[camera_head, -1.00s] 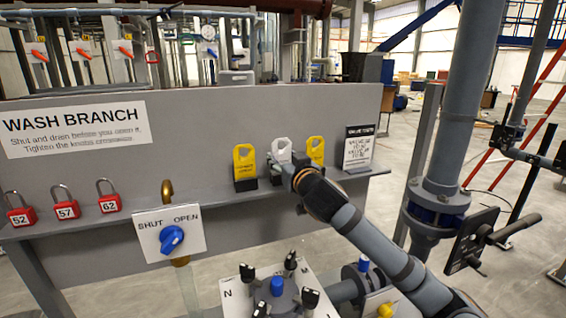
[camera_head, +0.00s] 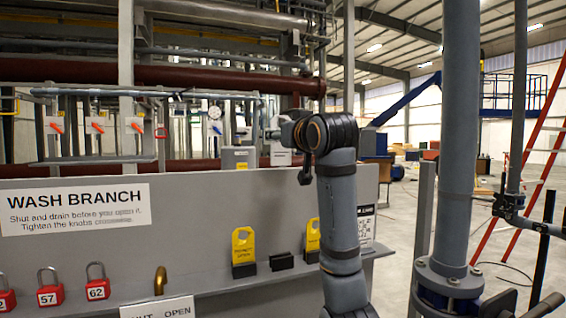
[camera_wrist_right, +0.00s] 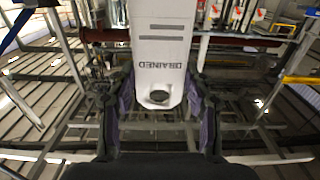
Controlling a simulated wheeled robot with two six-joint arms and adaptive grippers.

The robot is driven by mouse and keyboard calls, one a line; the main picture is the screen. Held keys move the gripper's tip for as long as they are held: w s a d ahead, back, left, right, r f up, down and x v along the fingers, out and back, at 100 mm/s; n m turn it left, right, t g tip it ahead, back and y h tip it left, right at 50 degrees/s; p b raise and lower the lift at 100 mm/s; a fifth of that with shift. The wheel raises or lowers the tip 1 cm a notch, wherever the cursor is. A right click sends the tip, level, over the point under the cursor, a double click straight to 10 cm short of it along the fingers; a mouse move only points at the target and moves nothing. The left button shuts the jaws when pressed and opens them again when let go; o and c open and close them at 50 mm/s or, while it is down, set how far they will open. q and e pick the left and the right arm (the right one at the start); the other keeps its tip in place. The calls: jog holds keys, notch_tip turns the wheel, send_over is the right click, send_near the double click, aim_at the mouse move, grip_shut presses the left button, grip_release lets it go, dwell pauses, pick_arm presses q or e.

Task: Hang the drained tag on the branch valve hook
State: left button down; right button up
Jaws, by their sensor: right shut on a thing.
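The white drained tag (camera_wrist_right: 160,48) fills the upper middle of the right wrist view, its lettering upside down and its holed end between my fingers. My right gripper (camera_wrist_right: 160,100) is shut on it, one finger on each side. In the head view the right gripper (camera_head: 284,134) is raised above the grey panel's top edge, with part of the white tag (camera_head: 281,156) showing below it. The black slot block (camera_head: 281,262) on the ledge is empty. I cannot make out the branch valve hook for certain. My left gripper is not in view.
Yellow tags (camera_head: 243,252) stand on the ledge either side of the empty block, the right one partly behind my arm. Red padlocks (camera_head: 98,288) sit at the left. Behind the panel are orange-handled valves (camera_head: 97,126) and pipes. A thick grey pipe (camera_head: 460,150) stands at the right.

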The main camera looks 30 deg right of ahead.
notch_tip(320, 180, up, 4)
jog(key=p, duration=0.2)
jog(key=shift+f+p, duration=0.1)
jog(key=shift+p, duration=0.25)
dwell(0.3)
jog(key=shift+w+f, duration=0.1)
jog(key=shift+f, duration=0.05)
